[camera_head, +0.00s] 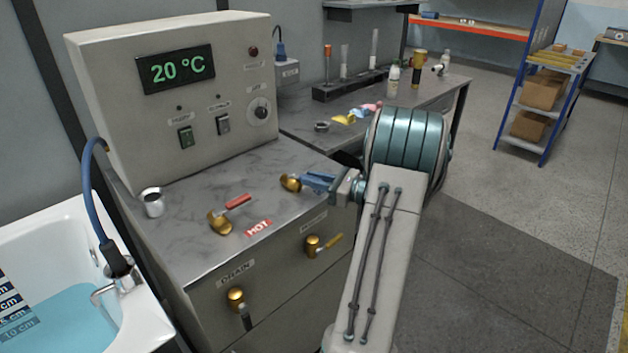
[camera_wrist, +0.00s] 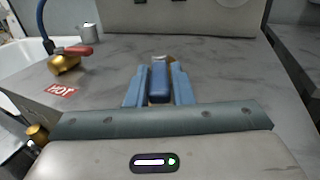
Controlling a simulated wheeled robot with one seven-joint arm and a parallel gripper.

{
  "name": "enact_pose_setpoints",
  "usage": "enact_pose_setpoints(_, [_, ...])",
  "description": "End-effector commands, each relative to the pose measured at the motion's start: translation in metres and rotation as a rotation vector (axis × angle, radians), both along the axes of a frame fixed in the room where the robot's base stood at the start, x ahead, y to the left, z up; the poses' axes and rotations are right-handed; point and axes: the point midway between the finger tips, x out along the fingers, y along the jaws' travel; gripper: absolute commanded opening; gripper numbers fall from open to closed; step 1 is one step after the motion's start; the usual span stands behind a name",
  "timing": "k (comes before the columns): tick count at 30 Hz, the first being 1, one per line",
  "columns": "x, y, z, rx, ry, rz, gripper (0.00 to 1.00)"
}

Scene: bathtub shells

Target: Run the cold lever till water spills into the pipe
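The blue cold lever sits on a brass valve (camera_head: 290,182) on the grey counter. In the wrist view the lever (camera_wrist: 159,82) points toward me between my two blue fingers. My gripper (camera_head: 322,181) straddles the lever with a finger close on each side; whether the fingers press on it I cannot tell. The white tub (camera_head: 150,325) at the lower left holds blue water (camera_head: 65,318), with a cm scale (camera_head: 14,300) on its wall. A chrome spout (camera_head: 105,291) reaches over the water; no stream shows clearly. I cannot make out an overflow pipe opening.
The red hot lever (camera_head: 238,201) is left of the cold one, beside a HOT label (camera_head: 258,228). A metal cup (camera_head: 152,202) stands near the tub. A control box (camera_head: 180,90) reads 20 °C. Brass drain valve (camera_head: 236,298) and another valve (camera_head: 313,244) are on the front.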

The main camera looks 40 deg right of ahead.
Motion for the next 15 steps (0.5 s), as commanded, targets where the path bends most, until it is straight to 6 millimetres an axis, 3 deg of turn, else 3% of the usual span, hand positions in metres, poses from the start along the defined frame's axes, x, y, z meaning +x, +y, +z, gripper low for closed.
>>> enact_pose_setpoints(2, [0.001,0.000,0.002,-0.003,-0.003,-0.001,0.40])
enact_pose_setpoints(11, [-0.001,0.000,0.000,-0.002,0.001,0.001,0.40])
enact_pose_setpoints(15, [-0.012,-0.007,-0.001,-0.002,0.002,-0.003,0.40])
